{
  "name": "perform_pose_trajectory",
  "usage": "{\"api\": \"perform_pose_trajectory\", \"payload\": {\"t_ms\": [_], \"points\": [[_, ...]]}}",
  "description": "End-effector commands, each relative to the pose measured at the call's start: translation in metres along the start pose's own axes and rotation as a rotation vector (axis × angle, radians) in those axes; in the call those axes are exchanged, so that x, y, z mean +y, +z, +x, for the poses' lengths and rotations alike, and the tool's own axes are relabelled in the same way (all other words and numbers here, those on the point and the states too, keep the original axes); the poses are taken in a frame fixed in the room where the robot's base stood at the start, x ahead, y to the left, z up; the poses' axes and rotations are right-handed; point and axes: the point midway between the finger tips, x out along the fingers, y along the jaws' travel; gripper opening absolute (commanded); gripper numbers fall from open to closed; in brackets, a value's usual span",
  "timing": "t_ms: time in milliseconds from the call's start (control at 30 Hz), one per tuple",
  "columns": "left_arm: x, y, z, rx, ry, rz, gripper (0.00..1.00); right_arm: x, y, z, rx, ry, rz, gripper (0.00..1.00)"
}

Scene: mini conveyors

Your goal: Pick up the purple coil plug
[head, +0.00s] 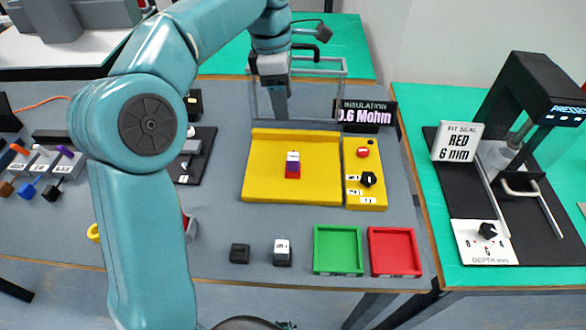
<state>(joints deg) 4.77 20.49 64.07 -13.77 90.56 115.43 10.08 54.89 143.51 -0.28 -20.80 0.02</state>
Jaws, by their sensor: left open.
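A row of small plugs with coloured tops lies at the far left of the table. The one with a purple top (65,151) is the rightmost of the row, beside a white label. It is partly hidden by nothing, but its shape is too small to make out well. My left gripper (280,95) is far to the right of it, above the back of the yellow tray, open, and I see nothing in it. A small red, white and dark block (293,166) stands on the yellow tray. My right gripper is not in view.
My left arm hides part of the table's left-middle. A yellow tray (260,190), control panel (364,190), green tray (338,230) and red tray (395,232) stand right of it. A black press (520,100) stands on the right table.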

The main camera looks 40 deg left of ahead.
Motion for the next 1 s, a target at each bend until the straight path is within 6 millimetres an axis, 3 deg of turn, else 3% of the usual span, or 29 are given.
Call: {"api": "perform_pose_trajectory", "payload": {"t_ms": [33,167,267,600,833,1000], "points": [[-0.001,-0.001,0.011,-0.001,0.001,0.001,0.62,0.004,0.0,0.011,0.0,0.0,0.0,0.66],[-0.002,-0.002,0.019,0.0,0.001,0.001,0.62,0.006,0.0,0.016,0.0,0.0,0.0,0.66],[-0.003,-0.002,0.036,0.001,-0.001,0.001,0.62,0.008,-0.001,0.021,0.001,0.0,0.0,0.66],[-0.001,-0.002,0.11,0.001,-0.001,0.001,0.62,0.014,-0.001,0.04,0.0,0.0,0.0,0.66],[0.0,-0.002,0.128,0.0,0.0,0.001,0.62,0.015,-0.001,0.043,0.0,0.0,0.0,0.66],[-0.003,-0.001,0.157,0.001,-0.003,0.001,0.62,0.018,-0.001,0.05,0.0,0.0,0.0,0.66]]}}
